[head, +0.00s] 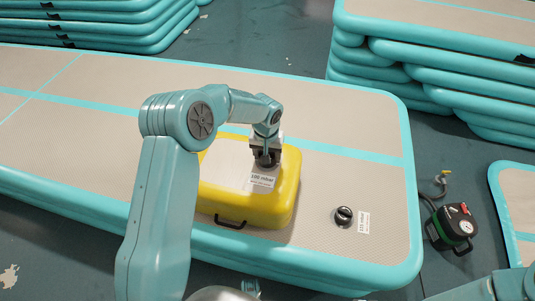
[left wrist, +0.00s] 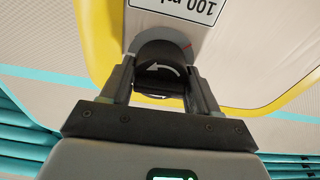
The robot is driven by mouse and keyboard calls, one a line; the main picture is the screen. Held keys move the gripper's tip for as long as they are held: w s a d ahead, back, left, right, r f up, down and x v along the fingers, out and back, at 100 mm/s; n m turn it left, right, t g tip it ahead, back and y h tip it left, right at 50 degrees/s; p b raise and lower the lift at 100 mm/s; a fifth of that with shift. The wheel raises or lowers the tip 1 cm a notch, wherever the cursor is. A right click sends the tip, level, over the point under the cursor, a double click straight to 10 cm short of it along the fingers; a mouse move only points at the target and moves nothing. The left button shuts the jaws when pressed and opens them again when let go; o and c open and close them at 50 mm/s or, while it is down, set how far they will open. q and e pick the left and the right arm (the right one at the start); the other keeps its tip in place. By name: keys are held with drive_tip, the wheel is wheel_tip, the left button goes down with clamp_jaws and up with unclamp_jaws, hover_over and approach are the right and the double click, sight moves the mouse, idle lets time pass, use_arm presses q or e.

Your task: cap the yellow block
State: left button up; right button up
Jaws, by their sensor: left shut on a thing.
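The yellow block (head: 275,208) has yellow sides, a pale top and a black handle, and lies on the long inflatable track. A white label (head: 263,179) on its top also shows upside down in the left wrist view (left wrist: 178,10). My left gripper (head: 266,162) is over the block's top, beside the label. In the left wrist view its fingers (left wrist: 160,88) are shut on a black cap (left wrist: 160,72) with a white curved arrow. My right gripper is not in view.
Another black round cap (head: 344,216) with a white label sits on the track (head: 330,117), right of the block. A pump with a gauge (head: 455,226) stands on the floor at right. Stacked teal-edged tracks (head: 450,50) are at the back.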

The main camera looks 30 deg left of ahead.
use_arm(q)
drive_tip(key=n+b, duration=0.2)
drive_tip(key=n, duration=0.1)
drive_tip(key=shift+f+n+b, duration=0.1)
drive_tip(key=shift+n+b, duration=0.3)
drive_tip(key=shift+n, duration=0.5)
drive_tip(key=shift+y, duration=0.3)
drive_tip(key=shift+n+g+b, duration=0.3)
drive_tip(key=shift+n+b, duration=0.65)
drive_tip(key=shift+n, duration=0.15)
drive_tip(key=shift+n+b, duration=0.4)
drive_tip(key=shift+n, duration=1.1)
